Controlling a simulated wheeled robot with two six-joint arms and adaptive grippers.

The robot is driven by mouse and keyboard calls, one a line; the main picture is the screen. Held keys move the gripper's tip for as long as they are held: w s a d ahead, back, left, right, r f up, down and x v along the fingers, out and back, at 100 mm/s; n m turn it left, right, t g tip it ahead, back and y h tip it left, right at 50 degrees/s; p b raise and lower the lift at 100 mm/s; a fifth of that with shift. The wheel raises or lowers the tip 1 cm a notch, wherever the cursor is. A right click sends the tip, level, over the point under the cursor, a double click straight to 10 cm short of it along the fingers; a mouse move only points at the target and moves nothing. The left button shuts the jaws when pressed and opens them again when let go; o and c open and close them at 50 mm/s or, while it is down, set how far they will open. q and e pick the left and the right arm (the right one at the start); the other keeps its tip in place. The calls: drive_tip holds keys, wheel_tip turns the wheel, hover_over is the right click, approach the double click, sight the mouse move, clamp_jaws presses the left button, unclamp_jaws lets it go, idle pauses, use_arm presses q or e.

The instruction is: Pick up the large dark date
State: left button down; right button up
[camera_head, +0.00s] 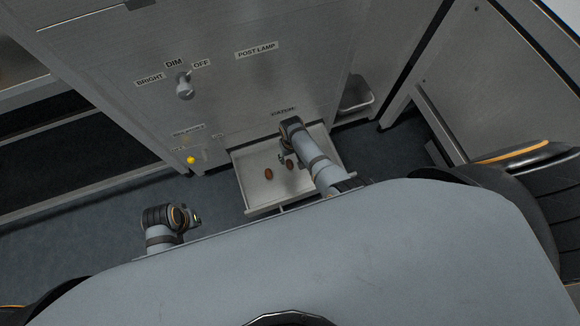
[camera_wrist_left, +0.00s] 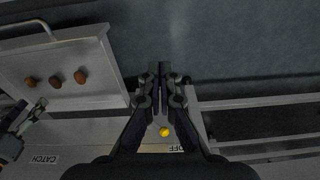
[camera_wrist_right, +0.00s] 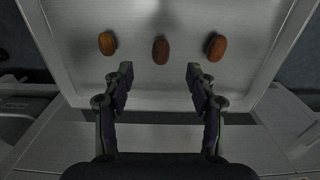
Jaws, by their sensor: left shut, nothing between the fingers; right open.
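Three brown dates lie in a row in an open metal drawer (camera_wrist_right: 75,75). In the right wrist view the middle date (camera_wrist_right: 160,50) looks darkest, the left date (camera_wrist_right: 107,43) is lighter brown, and the right date (camera_wrist_right: 215,47) is redder. Their sizes look close, so I cannot tell which is largest. My right gripper (camera_wrist_right: 160,78) is open and empty, its fingertips just short of the middle date and to either side of it. In the head view two dates show and my right arm hides the other. My left gripper (camera_wrist_left: 159,75) is shut and empty, outside the drawer.
The drawer (camera_head: 255,206) sticks out from a grey cabinet with a lamp knob (camera_head: 185,88). A yellow button (camera_head: 191,160) is on the cabinet front left of it. A metal tray (camera_head: 356,97) is to the right.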

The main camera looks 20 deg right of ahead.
sight(290, 164)
drive_tip(key=f+b, duration=0.2)
drive_tip(key=w+f+b, duration=0.1)
drive_tip(key=shift+a, duration=0.25)
drive_tip(key=shift+f+b, duration=0.85)
drive_tip(key=shift+b, duration=0.4)
use_arm(q)
drive_tip(key=d+t, duration=0.1)
drive_tip(key=d, duration=0.1)
drive_tip(key=d+t+h, duration=0.1)
drive_tip(key=shift+w+f+t, duration=0.25)
drive_tip(key=shift+w+t, duration=0.05)
drive_tip(key=shift+w, duration=0.1)
use_arm(e)
drive_tip(key=shift+f, duration=0.1)
